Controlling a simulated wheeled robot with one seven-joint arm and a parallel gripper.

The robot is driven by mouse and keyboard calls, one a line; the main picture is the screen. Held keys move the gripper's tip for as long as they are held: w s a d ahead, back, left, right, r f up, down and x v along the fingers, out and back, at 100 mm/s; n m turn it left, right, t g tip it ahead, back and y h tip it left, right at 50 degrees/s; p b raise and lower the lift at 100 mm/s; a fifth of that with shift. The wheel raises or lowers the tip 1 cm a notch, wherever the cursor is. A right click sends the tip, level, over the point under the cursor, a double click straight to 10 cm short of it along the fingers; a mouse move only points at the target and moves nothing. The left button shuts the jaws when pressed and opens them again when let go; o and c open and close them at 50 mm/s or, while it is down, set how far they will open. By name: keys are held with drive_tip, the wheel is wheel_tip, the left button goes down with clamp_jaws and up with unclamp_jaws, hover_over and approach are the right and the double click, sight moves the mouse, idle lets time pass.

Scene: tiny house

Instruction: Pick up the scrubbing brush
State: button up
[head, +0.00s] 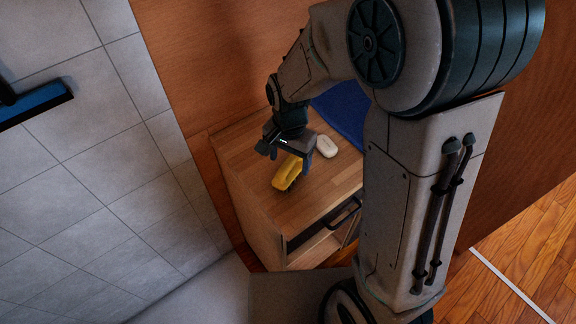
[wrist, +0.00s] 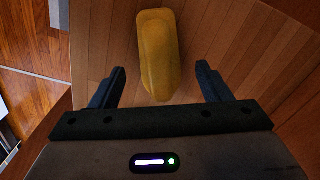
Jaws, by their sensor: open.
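A yellow scrubbing brush (head: 287,172) lies on the wooden top of a small cabinet (head: 247,150), near its left side. In the wrist view the brush (wrist: 160,55) is upper middle, its near end reaching between the two dark fingers. My gripper (head: 288,158) is right at the brush in the head view. Its fingers (wrist: 160,86) are apart, one on each side of the near end of the brush, with a gap on both sides. I cannot tell the exact height of the fingertips above the top. The underside of the brush is hidden.
A white rounded object, perhaps soap (head: 326,146), lies right of the brush. A blue cloth-like thing (head: 343,112) is behind it, partly hidden by my arm. A wooden wall stands behind the cabinet, a tiled wall (head: 120,150) to its left. The cabinet's front top is clear.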

sight(290, 160)
drive_tip(key=shift+d+f, duration=0.1)
drive_tip(key=shift+f, duration=1.7)
drive_tip(key=c, duration=1.2)
drive_tip(key=shift+w+r, duration=0.1)
drive_tip(key=shift+r, duration=0.05)
drive_tip(key=shift+r, duration=0.55)
wheel_tip(290, 160, up, 2)
drive_tip(key=shift+r, duration=0.25)
drive_tip(key=s+d+r+b, duration=0.1)
drive_tip(key=d+r, duration=0.6)
drive_tip(key=d, duration=0.4)
drive_tip(key=shift+d, duration=0.3)
drive_tip(key=shift+r, duration=0.1)
